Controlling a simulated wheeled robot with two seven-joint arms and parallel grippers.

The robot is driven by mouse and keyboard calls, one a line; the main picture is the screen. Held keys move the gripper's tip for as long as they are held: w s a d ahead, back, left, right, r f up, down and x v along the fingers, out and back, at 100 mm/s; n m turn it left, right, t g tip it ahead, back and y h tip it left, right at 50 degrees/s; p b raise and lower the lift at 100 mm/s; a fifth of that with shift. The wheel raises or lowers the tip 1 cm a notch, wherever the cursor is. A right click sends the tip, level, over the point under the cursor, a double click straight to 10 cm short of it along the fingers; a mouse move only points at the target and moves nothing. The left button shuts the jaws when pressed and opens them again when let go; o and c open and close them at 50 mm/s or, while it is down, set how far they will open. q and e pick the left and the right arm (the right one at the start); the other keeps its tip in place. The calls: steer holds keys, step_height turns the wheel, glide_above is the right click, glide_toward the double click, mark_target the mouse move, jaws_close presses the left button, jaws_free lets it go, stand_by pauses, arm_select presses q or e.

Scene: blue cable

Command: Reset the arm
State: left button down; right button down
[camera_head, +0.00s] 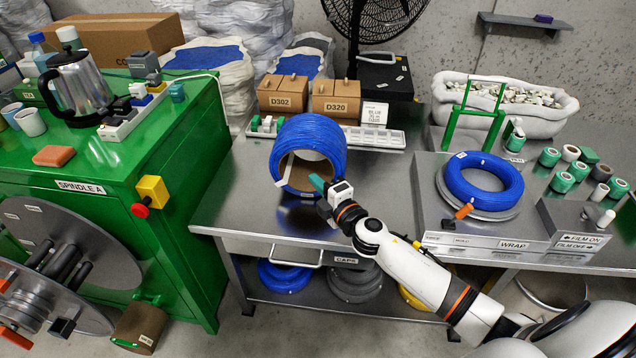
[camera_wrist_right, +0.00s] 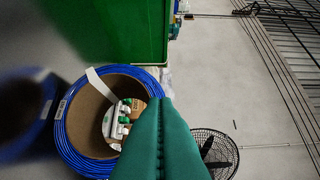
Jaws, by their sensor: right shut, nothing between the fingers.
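My right gripper (camera_head: 318,184) has teal fingertips and is at the right front edge of a blue cable coil (camera_head: 322,134) on the metal table. The coil stands on its side with its brown cardboard core facing front, and a white strip hangs from the core's left. In the right wrist view the teal fingers (camera_wrist_right: 160,140) are together and empty, and the coil (camera_wrist_right: 75,135) is to their left. I cannot tell whether the fingertips touch the coil. My right arm comes in from the lower right. My left gripper is not in view.
A second blue coil (camera_head: 484,180) lies flat on the wrap station at right. A green spindle cabinet (camera_head: 180,130) stands at left. Two cardboard boxes, D302 (camera_head: 283,94) and D320 (camera_head: 335,99), and a white tray (camera_head: 385,138) are behind the standing coil. Bare table (camera_head: 235,205) lies left of it.

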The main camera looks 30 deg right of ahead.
stand_by(0.4)
steer(key=s+a+f+m+g+h, duration=0.1)
steer(key=s+a+f+m+g, duration=0.15)
steer(key=s+m+g, duration=0.65)
steer(key=s+a+f+m+g, duration=0.1)
steer(key=s+a+f+m, duration=0.2)
steer(key=s, duration=1.2)
steer(key=s+a+f+m+g+h, duration=0.1)
steer(key=s+f+m+g, duration=0.35)
steer(key=s, duration=0.75)
step_height(320, 180, down, 24)
steer(key=g, duration=0.1)
steer(key=s+d+f+g, duration=0.1)
steer(key=s+d+f, duration=0.1)
steer(key=s+f, duration=1.4)
steer(key=shift+s+d+f, duration=0.35)
steer(key=shift+s+f, duration=0.05)
steer(key=shift+f, duration=0.4)
